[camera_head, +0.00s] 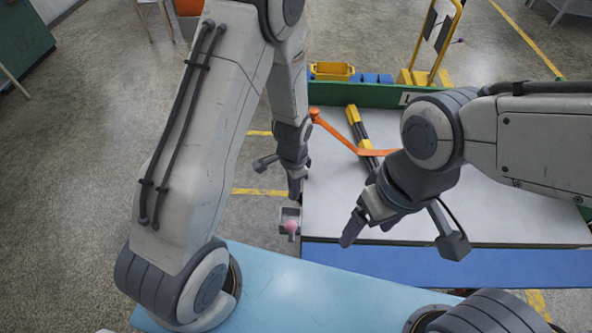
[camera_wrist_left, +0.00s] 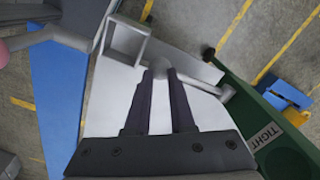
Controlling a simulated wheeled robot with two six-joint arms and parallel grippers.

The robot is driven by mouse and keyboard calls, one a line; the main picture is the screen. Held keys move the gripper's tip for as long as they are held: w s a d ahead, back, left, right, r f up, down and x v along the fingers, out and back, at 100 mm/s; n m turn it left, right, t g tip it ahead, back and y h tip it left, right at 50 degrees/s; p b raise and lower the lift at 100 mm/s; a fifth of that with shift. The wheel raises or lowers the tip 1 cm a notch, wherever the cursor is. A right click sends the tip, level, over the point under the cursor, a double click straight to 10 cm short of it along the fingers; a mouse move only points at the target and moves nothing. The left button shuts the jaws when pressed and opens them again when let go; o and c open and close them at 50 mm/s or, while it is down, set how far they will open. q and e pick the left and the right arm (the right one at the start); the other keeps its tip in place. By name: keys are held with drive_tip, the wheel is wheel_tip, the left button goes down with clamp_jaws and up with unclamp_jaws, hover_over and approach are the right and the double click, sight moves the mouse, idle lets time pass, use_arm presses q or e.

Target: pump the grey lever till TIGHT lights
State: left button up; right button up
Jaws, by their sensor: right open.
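The grey lever (camera_wrist_left: 200,80) shows in the left wrist view as a slim bar running from the green panel's side to the fingertips. My left gripper (camera_wrist_left: 161,75) has its dark fingers close together, with the grey bar's end between the tips. In the head view my left gripper (camera_head: 296,192) points down at the left edge of the pale tabletop, hiding the lever. My right gripper (camera_head: 366,226) is open and empty over the tabletop.
An orange strap (camera_head: 340,138) and a yellow-and-black bar (camera_head: 357,125) lie on the tabletop (camera_head: 325,200). A yellow bin (camera_head: 332,71) stands behind.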

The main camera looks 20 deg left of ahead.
use_arm(q)
drive_tip(key=shift+f, duration=0.1)
drive_tip(key=shift+f+b, duration=0.7)
drive_tip(key=shift+f, duration=0.2)
drive_tip(key=shift+w+r+p, duration=0.15)
drive_tip(key=shift+r+p, duration=2.2)
drive_tip(key=shift+r, duration=0.45)
drive_tip(key=shift+w+a+r+p, duration=0.1)
drive_tip(key=shift+w+r+p, duration=0.2)
drive_tip(key=shift+r+p, duration=0.35)
drive_tip(key=shift+w+a+r+p, duration=0.1)
drive_tip(key=shift+w+r+p, duration=0.25)
drive_tip(key=shift+r+p, duration=0.25)
drive_tip(key=shift+w+a+r+p, duration=0.1)
drive_tip(key=shift+w+r+p, duration=0.2)
drive_tip(key=shift+r+p, duration=0.35)
drive_tip(key=shift+r, duration=0.15)
wheel_tip(320, 180, up, 5)
drive_tip(key=p, duration=0.4)
